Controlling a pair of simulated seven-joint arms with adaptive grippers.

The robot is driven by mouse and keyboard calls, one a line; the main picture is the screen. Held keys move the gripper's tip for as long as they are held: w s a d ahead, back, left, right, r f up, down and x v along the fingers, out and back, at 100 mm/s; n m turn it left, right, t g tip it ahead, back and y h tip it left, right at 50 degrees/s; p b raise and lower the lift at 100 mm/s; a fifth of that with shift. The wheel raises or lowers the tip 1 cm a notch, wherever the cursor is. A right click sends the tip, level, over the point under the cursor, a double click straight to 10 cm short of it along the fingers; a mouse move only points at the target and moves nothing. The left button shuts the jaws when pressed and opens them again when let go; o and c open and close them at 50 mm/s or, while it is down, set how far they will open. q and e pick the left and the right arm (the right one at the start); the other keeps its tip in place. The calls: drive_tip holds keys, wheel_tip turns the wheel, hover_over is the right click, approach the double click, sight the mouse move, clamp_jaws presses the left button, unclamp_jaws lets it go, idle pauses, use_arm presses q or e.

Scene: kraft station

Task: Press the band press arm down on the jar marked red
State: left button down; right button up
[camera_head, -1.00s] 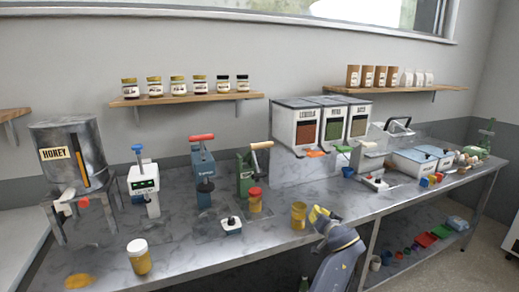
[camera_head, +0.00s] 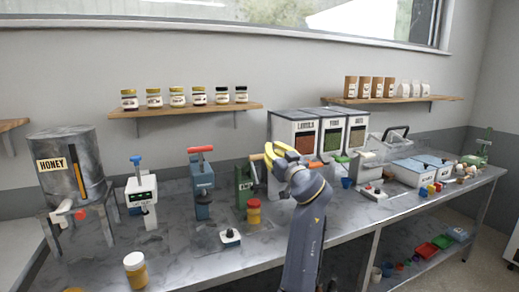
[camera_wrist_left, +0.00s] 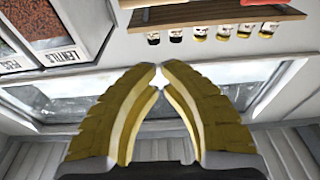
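A jar with a red lid (camera_head: 253,212) stands upright on the counter close in front of the green press (camera_head: 243,186). The green press has a tan handle (camera_head: 254,158) at its top right. A blue press (camera_head: 202,185) with a red handle (camera_head: 200,150) stands to its left. No label shows which one is the band press. My left gripper (camera_head: 274,147) is raised right of the green press, near its handle. Its yellow fingers (camera_wrist_left: 158,70) meet or nearly meet at the tips, with nothing between them. My right gripper is not in view.
A white device (camera_head: 142,200) and a small white block with a black knob (camera_head: 230,237) are on the counter. Dispensers (camera_head: 293,132) stand behind my gripper. A jar shelf (camera_head: 180,112) hangs above.

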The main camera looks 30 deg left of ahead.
use_arm(q)
drive_tip(key=r, duration=0.2)
hover_over(262, 157)
drive_tip(key=shift+s, duration=0.1)
drive_tip(key=shift+w+a+f, duration=0.1)
drive_tip(key=shift+f, duration=0.35)
drive_tip(key=shift+w+a+f, duration=0.1)
drive_tip(key=shift+f, duration=0.35)
drive_tip(key=shift+s+d+f, duration=0.15)
drive_tip(key=shift+f, duration=0.95)
drive_tip(key=shift+f, duration=0.1)
